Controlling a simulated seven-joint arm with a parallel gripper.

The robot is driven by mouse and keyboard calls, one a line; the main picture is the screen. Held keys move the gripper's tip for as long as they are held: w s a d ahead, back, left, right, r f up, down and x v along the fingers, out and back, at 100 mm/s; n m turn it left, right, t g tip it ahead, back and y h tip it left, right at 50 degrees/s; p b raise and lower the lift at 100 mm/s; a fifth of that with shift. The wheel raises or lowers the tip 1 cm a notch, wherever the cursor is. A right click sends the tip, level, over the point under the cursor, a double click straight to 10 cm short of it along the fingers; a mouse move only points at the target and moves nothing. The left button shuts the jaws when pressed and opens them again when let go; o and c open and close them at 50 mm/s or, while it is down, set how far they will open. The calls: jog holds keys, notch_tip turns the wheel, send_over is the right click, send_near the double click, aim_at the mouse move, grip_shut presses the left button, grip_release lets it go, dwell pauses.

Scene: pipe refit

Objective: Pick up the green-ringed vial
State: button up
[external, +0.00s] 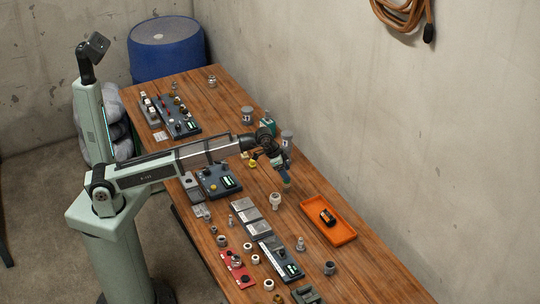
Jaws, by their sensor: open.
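My gripper (286,181) hangs over the middle of the wooden bench, pointing down, with its jaws open. The fingers are small and partly dark in this view, and I see nothing clearly held between them. I cannot pick out a green ring on any vial at this size. A teal item (268,121) stands behind my wrist, partly hidden by it. A pale fitting (275,200) stands on the bench just below and left of my fingertips, apart from them.
An orange tray (342,235) with a dark item (327,217) lies right of my gripper. Several small fittings, grey plates (243,204), a red plate (236,268) and control panels (184,126) crowd the bench. Grey cylinders (247,115) stand near the wall.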

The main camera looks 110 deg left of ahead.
jog(key=s+a+n, duration=0.1)
jog(key=s+a, duration=0.4)
send_over(286, 185)
jog(key=s+a, duration=0.1)
jog(key=a, duration=0.1)
jog(key=shift+g, duration=0.4)
jog(key=f, duration=0.6)
jog(key=shift+d+f, duration=0.2)
jog(key=shift+d, duration=0.05)
jog(key=shift+s+d+x, duration=0.1)
jog(key=shift+s+x, duration=0.05)
jog(key=shift+x, duration=1.35)
jog(key=shift+s+d+x, duration=0.1)
jog(key=shift+x, duration=1.4)
jog(key=shift+f, duration=0.1)
jog(key=c, duration=1.1)
